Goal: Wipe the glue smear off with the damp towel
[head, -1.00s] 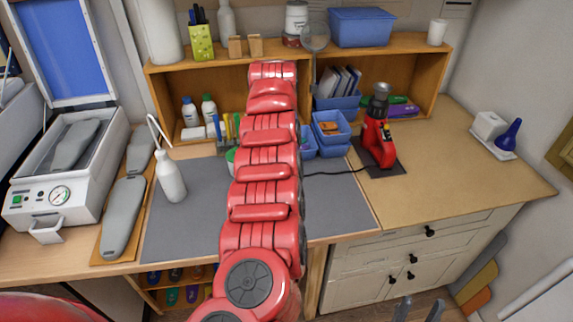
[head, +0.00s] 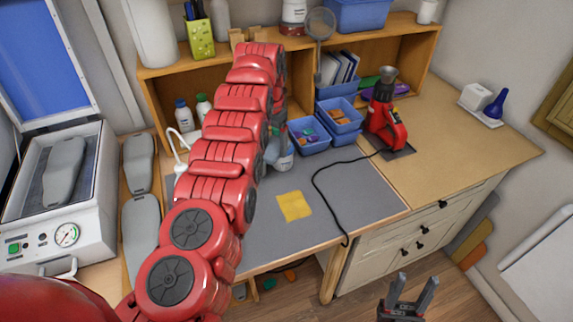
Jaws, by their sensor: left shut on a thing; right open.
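My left arm reaches across the bench from the lower left. Its end comes down behind its own red links, and my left gripper (head: 281,158) shows only in part above the grey mat (head: 346,196). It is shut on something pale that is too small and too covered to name. A flat yellow square (head: 294,206), like a cloth, lies on the mat below it and looks apart from it. I cannot make out a glue smear. My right gripper (head: 411,294) is open and empty over the floor, in front of the bench.
A black cable (head: 317,190) crosses the mat from the red tool (head: 384,125). Blue bins (head: 308,137) stand at the mat's back. The white press (head: 62,215) and grey insole-shaped forms (head: 140,225) are at the left. The bench's right part (head: 465,145) is mostly clear.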

